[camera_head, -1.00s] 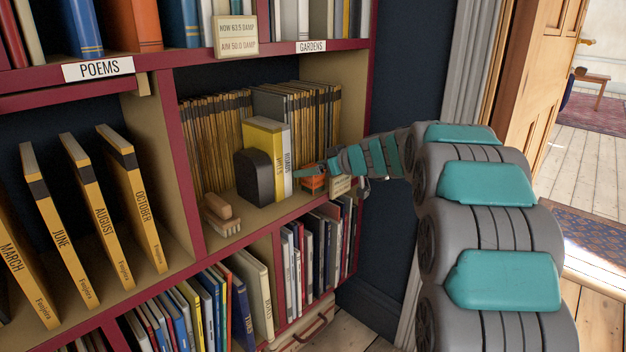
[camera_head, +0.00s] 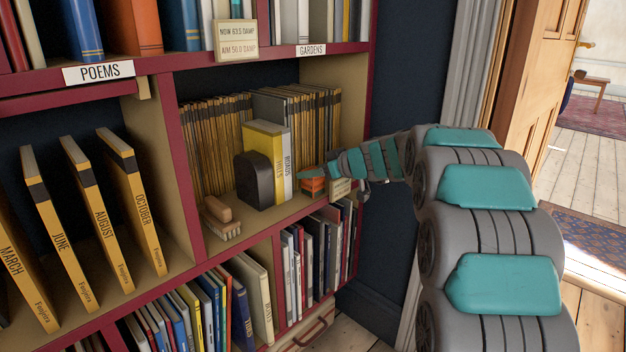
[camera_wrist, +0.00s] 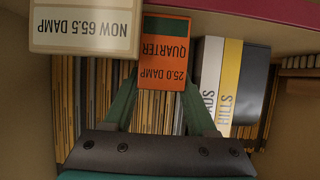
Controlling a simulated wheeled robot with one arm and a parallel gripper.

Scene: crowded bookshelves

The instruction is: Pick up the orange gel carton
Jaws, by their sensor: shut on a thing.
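The orange gel carton (camera_head: 312,184) stands at the right front of the middle shelf, partly covered by my gripper (camera_head: 326,175) in the head view. In the wrist view, which is upside down, the carton (camera_wrist: 163,62) shows an orange face reading "QUARTER 25.0 DAMP" and a dark green end. My gripper's two green fingers (camera_wrist: 161,85) lie along its two sides, shut on it. From these views I cannot tell whether the carton is clear of the shelf.
A cream card (camera_wrist: 85,28) reading "NOW 65.5 DAMP" is close beside the carton. White and yellow books (camera_head: 267,155) with a dark bookend (camera_head: 254,178) stand to its left. A wooden brush (camera_head: 220,218) lies farther left. A row of thin volumes (camera_head: 215,135) stands behind.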

